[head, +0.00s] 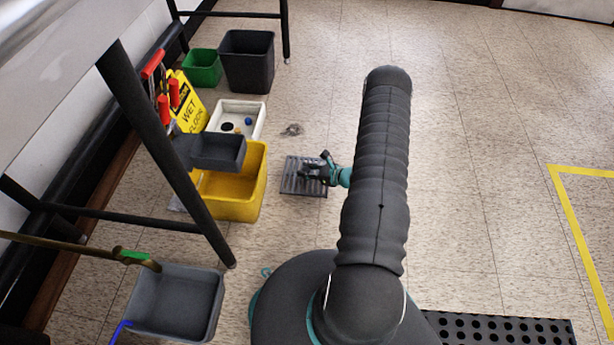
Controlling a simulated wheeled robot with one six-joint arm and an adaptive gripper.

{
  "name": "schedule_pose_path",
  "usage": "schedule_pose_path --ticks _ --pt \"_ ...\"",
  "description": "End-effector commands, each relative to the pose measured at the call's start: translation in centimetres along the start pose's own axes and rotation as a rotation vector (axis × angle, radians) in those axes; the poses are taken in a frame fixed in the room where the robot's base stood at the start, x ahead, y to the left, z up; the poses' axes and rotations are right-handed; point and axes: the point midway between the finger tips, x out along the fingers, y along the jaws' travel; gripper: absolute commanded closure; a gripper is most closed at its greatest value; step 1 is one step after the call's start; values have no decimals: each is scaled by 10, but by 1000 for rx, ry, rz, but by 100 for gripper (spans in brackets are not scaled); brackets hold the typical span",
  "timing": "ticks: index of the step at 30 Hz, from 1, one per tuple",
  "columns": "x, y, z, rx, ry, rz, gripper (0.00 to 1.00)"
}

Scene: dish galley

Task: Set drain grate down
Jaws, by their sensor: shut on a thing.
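The drain grate (291,184) is a dark grey slatted square in the head view, left of my arm. My gripper (313,172) is shut on the grate at its right part and covers some of it. The grate looks flat and close to the floor. I cannot tell from this view whether it touches the floor. A small dark round patch on the floor, which looks like a drain (292,130), lies beyond the grate, apart from it.
A yellow mop bucket (232,203) with a grey wringer stands left of the grate. A white tray (258,112), wet floor sign (190,112), green bin (202,68) and black bin (247,62) stand farther back. A grey tub (205,300) is front left.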

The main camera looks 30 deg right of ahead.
Motion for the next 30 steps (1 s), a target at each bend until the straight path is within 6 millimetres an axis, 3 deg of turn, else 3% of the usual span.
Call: schedule_pose_path --ticks 7,19,20,22,30 --pt "12 0 -31 0 -1 0 100" --pt "14 0 -35 -1 -1 0 100" --pt "14 0 -35 0 0 0 64" --pt "14 0 -34 0 0 0 46" --pt "13 0 -34 0 0 0 44"
